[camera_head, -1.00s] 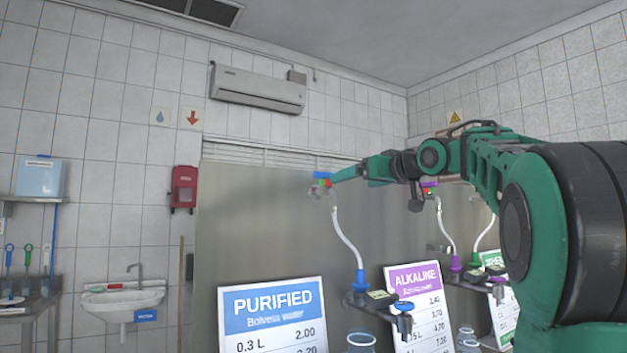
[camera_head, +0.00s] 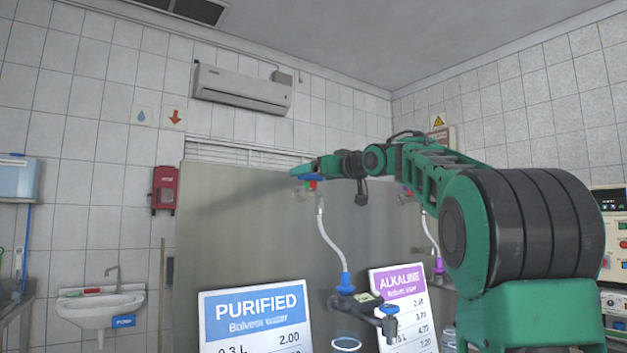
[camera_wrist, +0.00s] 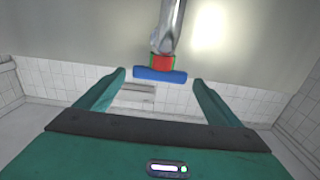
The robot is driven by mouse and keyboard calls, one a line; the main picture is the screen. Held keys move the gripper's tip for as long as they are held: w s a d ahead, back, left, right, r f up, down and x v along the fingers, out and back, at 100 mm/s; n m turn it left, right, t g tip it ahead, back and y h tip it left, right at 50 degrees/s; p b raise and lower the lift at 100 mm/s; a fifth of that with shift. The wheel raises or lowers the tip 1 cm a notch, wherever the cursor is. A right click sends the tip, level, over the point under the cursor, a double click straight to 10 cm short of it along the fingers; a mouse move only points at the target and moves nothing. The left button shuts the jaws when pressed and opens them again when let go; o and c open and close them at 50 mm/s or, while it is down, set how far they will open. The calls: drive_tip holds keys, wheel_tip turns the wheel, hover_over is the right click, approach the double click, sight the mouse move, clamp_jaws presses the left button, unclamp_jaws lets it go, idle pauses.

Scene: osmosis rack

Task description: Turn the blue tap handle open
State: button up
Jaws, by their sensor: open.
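The blue tap handle (camera_wrist: 160,75) is a short horizontal bar in the wrist view, below a red and green piece at the end of a metal pipe (camera_wrist: 170,28). My gripper (camera_wrist: 159,77) is open, with one finger on each side of the handle and a visible gap at both ends. I cannot tell how deep the handle sits between the fingers. In the head view, the handle (camera_head: 312,178) is partly covered by my gripper (camera_head: 295,171). A white hose (camera_head: 328,245) runs from there to a lower blue fitting.
A steel panel (camera_head: 240,235) stands behind the tap. Below are a black spout with a blue lever (camera_head: 389,309), a PURIFIED sign (camera_head: 255,315) and an ALKALINE sign (camera_head: 400,300). A second hose (camera_head: 430,230) hangs to the right. A sink (camera_head: 100,305) is at far left.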

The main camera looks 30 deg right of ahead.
drive_tip(key=shift+w, duration=0.1)
drive_tip(key=shift+d, duration=0.1)
drive_tip(key=c, duration=1)
drive_tip(key=shift+c, duration=0.2)
drive_tip(key=shift+a+m+h, duration=0.25)
drive_tip(key=shift+m+h, duration=0.05)
drive_tip(key=shift+h, duration=0.2)
drive_tip(key=shift+a+m+h, duration=0.25)
drive_tip(key=shift+m+h, duration=0.45)
drive_tip(key=shift+h, duration=0.4)
drive_tip(key=shift+w+a+m+g+h, duration=0.3)
drive_tip(key=shift+m+g+h, duration=1.1)
drive_tip(key=shift+h, duration=0.65)
drive_tip(key=shift+w+a+m+g+h, duration=0.2)
drive_tip(key=shift+a+m+g+h, duration=0.15)
drive_tip(key=shift+m+g+h, duration=1.2)
drive_tip(key=shift+w+a+m+g+h, duration=0.3)
drive_tip(key=shift+m+g+h, duration=0.55)
drive_tip(key=shift+m+h, duration=1.3)
drive_tip(key=shift+r+g+h, duration=0.1)
drive_tip(key=shift+g+h, duration=0.3)
drive_tip(key=shift+h, duration=0.15)
